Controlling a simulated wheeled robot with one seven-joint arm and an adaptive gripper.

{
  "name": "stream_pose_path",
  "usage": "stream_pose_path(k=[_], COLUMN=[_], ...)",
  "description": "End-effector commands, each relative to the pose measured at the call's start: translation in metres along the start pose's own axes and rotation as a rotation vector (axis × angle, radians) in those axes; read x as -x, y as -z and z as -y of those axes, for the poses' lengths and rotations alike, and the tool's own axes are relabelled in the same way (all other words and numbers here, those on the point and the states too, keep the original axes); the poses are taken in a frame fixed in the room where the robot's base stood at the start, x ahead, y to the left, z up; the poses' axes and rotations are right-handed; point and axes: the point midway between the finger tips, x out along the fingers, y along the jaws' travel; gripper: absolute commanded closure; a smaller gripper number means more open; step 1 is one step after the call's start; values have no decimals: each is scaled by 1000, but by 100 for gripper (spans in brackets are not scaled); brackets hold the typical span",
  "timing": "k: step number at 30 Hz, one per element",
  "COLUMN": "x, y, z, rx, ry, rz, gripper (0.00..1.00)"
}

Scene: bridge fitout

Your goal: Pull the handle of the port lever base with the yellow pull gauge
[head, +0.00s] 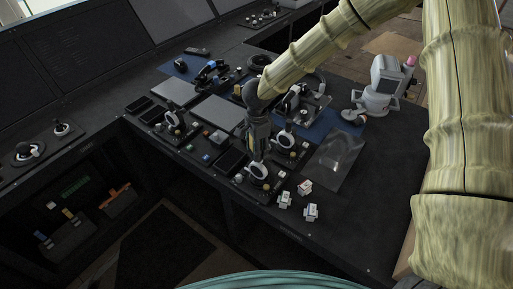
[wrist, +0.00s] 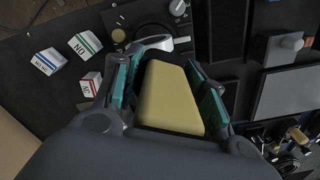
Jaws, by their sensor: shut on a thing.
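My gripper (head: 258,150) points down over the lever base (head: 262,184) near the front of the console. In the wrist view my gripper (wrist: 165,85) is shut on the yellow pull gauge (wrist: 171,98), with a green-padded finger on each side. The gauge's dark far end lies close to a pale, rounded handle (wrist: 152,44) on a black lever base (wrist: 135,18). I cannot tell whether the gauge touches or hooks the handle. The gauge is hidden by my gripper in the head view. No readable label shows which lever base is the port one.
White labelled blocks (head: 304,187) stand just right of the lever base; they show at left in the wrist view (wrist: 82,44). Other lever bases (head: 175,124) stand nearby. The console front at lower right is bare.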

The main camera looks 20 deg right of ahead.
Motion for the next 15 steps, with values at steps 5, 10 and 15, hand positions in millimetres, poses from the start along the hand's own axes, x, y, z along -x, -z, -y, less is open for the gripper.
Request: stream_pose_path(k=[5,10,15], x=[1,0,0], y=[2,3,4], z=[-3,-6,-8], rx=[-1,-1,-1], ry=[0,-2,-2], rz=[0,0,0], gripper=[98,98,98])
